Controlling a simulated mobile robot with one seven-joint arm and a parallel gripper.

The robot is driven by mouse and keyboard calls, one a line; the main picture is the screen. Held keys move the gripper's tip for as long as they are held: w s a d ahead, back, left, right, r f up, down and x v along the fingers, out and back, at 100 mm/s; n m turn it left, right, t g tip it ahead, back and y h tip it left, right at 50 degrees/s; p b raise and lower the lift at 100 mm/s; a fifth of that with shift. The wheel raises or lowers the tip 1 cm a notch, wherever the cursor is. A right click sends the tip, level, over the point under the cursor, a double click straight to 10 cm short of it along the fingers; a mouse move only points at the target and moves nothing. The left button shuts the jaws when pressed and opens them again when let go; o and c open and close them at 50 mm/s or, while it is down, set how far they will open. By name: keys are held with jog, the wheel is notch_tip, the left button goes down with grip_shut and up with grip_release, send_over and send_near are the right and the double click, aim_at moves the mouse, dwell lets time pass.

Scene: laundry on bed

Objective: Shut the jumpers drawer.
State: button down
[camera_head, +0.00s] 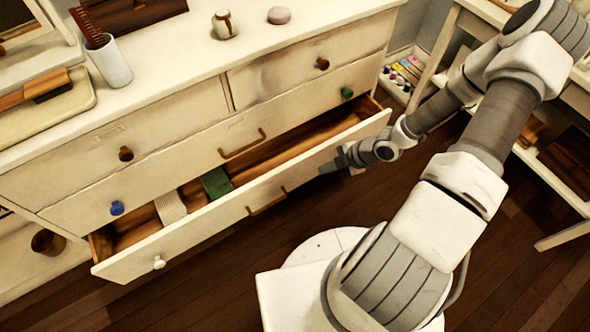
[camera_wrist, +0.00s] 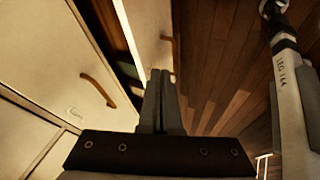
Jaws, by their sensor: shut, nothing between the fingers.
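A cream chest of drawers (camera_head: 165,132) has its bottom drawer (camera_head: 195,238) pulled out; I take this to be the jumpers drawer, though no label is readable. A cream striped cloth (camera_head: 170,207) and a green cloth (camera_head: 216,183) lie inside it. Its front has a curved handle (camera_head: 267,202) and a white knob (camera_head: 159,262). My gripper (camera_head: 325,168) is shut and empty, close to the drawer front, right of the handle. I cannot tell whether it touches. The wrist view shows the closed fingers (camera_wrist: 158,85) beside the drawer front (camera_wrist: 148,35).
The other drawers are shut. A white cup with a comb (camera_head: 110,62), a small jar (camera_head: 224,25) and a tray with a brush (camera_head: 45,100) stand on top. A side table (camera_head: 540,150) is at the right. Wooden floor (camera_head: 220,300) before the drawer is clear.

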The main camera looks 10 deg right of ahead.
jog(key=b, duration=0.7)
send_near(287, 172)
jog(key=shift+x, duration=2.4)
